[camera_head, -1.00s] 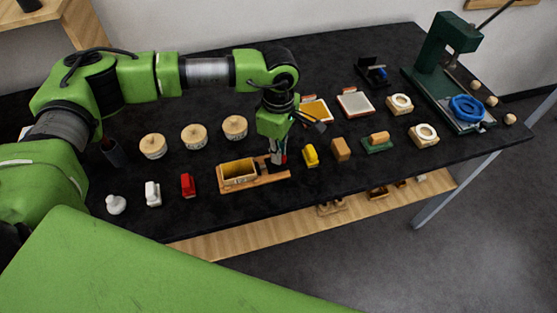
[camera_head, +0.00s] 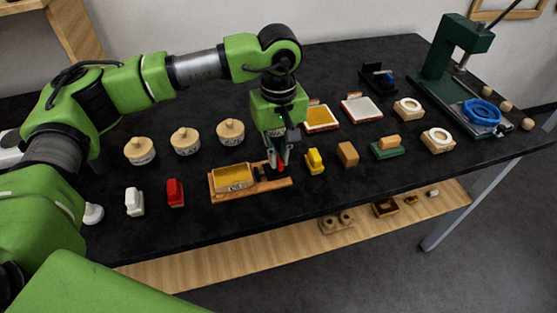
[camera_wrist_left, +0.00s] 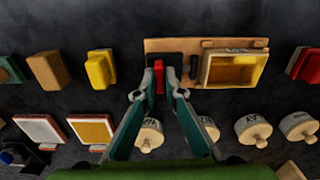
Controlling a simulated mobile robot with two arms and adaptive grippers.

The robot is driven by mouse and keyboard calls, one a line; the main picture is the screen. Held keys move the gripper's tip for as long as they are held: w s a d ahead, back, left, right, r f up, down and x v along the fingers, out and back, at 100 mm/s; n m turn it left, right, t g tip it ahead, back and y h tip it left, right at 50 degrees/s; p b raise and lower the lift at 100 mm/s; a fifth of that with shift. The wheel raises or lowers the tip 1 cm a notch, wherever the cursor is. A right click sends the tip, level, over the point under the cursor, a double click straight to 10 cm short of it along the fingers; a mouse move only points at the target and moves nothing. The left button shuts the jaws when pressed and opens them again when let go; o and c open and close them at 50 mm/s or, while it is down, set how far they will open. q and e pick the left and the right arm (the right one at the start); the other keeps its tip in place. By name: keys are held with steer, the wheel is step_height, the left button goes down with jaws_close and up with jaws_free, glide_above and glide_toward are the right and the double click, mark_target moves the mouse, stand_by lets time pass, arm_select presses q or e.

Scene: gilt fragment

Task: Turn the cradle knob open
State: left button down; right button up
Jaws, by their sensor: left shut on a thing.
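The cradle is a wooden board (camera_head: 272,188) on the black table, carrying a box with a yellow inside (camera_head: 234,177) at its left part. In the left wrist view the board (camera_wrist_left: 185,45) runs across the top, with the box (camera_wrist_left: 232,70) at right. The red knob (camera_wrist_left: 159,76) stands at the other end of the board, by a dark block. My left gripper (camera_head: 281,166) reaches down onto this end. In the wrist view the fingertips (camera_wrist_left: 160,82) are on both sides of the knob, shut on it. The fingers hide most of the knob in the head view. My right gripper is not in view.
A yellow block (camera_head: 315,161) stands close right of the cradle and a red block (camera_head: 175,193) to its left. Round wooden-lidded jars (camera_head: 230,132) and two framed pads (camera_head: 361,108) stand behind. A green press (camera_head: 450,60) stands at far right.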

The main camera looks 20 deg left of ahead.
mark_target(279, 158)
arm_select(q)
steer(key=shift+r+m, duration=0.1)
steer(key=shift+m, duration=0.2)
stand_by(0.4)
steer(key=c, duration=2.1)
jaws_free()
steer(key=shift+c, duration=0.2)
step_height(279, 158, up, 12)
